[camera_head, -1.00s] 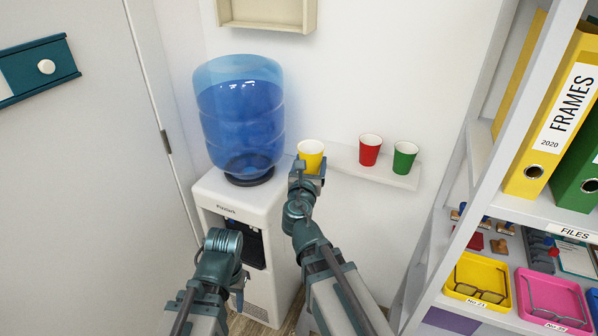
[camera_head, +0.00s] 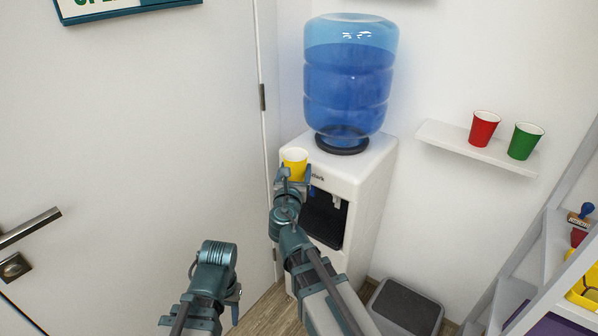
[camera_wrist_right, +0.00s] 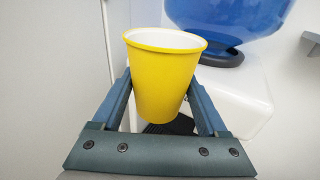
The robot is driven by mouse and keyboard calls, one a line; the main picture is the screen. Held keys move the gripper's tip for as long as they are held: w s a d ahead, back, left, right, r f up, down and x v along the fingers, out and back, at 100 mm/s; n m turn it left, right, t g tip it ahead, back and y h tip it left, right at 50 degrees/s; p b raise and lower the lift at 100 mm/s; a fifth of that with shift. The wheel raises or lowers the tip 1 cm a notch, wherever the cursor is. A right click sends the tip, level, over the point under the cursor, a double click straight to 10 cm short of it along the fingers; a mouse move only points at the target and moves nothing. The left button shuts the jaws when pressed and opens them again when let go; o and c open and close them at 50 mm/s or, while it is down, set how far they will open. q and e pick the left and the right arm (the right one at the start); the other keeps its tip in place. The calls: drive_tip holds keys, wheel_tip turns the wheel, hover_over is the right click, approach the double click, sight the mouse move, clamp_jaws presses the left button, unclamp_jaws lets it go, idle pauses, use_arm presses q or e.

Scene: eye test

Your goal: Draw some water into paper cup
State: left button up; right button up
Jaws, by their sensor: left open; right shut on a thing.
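The yellow paper cup (camera_head: 295,160) is upright in my right gripper (camera_head: 293,182), in front of the upper left part of the water dispenser (camera_head: 366,172). In the right wrist view the yellow cup (camera_wrist_right: 164,80) sits between the two fingers of my right gripper (camera_wrist_right: 163,108), which is shut on it. The cup's inside bottom is hidden. The dispenser carries a blue water bottle (camera_head: 348,90). Its dark tap recess (camera_head: 325,222) is partly hidden by my right arm. My left gripper (camera_head: 235,304) is open and low, left of the dispenser, apart from it.
A red cup (camera_head: 484,128) and a green cup (camera_head: 525,140) stand on a white wall shelf (camera_head: 450,137) at right. A grey bin (camera_head: 405,308) stands right of the dispenser. A door (camera_head: 150,130) with a handle fills the left. Grey shelving (camera_head: 545,260) is at far right.

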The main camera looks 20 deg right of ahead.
sight(312, 189)
drive_tip(key=w+a+f+b, duration=0.2)
drive_tip(key=f+b, duration=1.1)
drive_tip(key=w+a+f+y+b, duration=0.1)
drive_tip(key=a+f+b, duration=0.1)
drive_tip(key=f+b, duration=1)
wheel_tip(312, 189, down, 3)
drive_tip(key=shift+w+r+n+b, duration=0.2)
drive_tip(key=shift+w+n+b, duration=0.15)
drive_tip(key=shift+n, duration=0.05)
drive_tip(key=shift+w+d, duration=1.35)
drive_tip(key=shift+d, duration=0.4)
drive_tip(key=shift+w+d, duration=1.35)
drive_tip(key=shift+d, duration=0.35)
drive_tip(key=shift+w+d, duration=1.35)
drive_tip(key=shift+d, duration=0.4)
drive_tip(key=shift+w+d, duration=0.1)
